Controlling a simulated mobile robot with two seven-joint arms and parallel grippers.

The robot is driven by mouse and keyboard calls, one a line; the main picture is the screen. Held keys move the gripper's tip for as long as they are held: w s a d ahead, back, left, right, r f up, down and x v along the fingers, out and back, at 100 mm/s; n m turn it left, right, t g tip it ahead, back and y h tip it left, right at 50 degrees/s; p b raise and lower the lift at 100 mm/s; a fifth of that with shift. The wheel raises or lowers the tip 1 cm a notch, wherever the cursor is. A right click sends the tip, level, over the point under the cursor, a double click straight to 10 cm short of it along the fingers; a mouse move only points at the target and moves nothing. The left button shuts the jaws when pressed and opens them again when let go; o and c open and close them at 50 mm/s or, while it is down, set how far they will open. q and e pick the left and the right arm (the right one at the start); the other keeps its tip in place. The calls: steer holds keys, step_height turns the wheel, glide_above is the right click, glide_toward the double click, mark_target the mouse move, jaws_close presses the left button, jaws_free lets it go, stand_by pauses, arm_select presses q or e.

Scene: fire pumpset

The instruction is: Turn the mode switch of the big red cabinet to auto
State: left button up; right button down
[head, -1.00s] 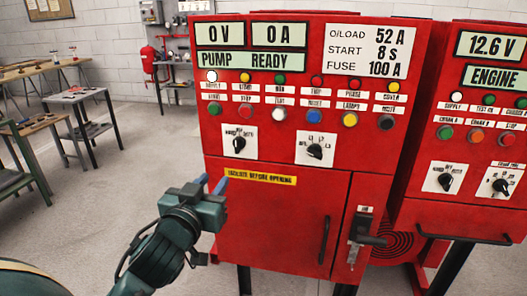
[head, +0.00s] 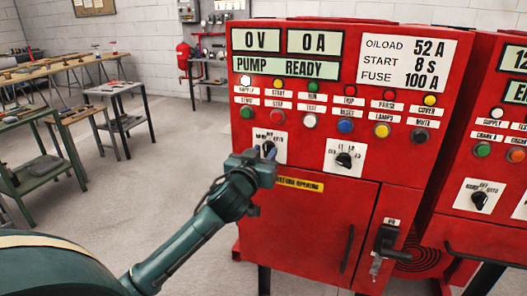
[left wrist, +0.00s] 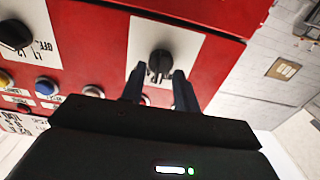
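The big red cabinet (head: 305,225) stands at the middle right of the head view. Its left black rotary switch, on a white plate (head: 281,141), is mostly hidden there behind my left gripper (head: 265,152). In the left wrist view the black knob (left wrist: 160,62) sits between the tips of the two dark fingers of my left gripper (left wrist: 160,76). The fingers are apart, one on each side of the knob; I cannot tell whether they touch it. The knob's setting is not readable. My right gripper is not in view.
A second black switch (head: 344,160) sits to the right on the same cabinet. Rows of coloured lamps and buttons (head: 345,126) lie above. A smaller red cabinet (head: 470,225) stands at the right. Work tables (head: 40,165) stand at the left, with open floor between.

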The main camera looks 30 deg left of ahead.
arm_select(q)
steer(key=shift+w+a, duration=0.1)
steer(key=shift+w, duration=0.15)
jaws_close()
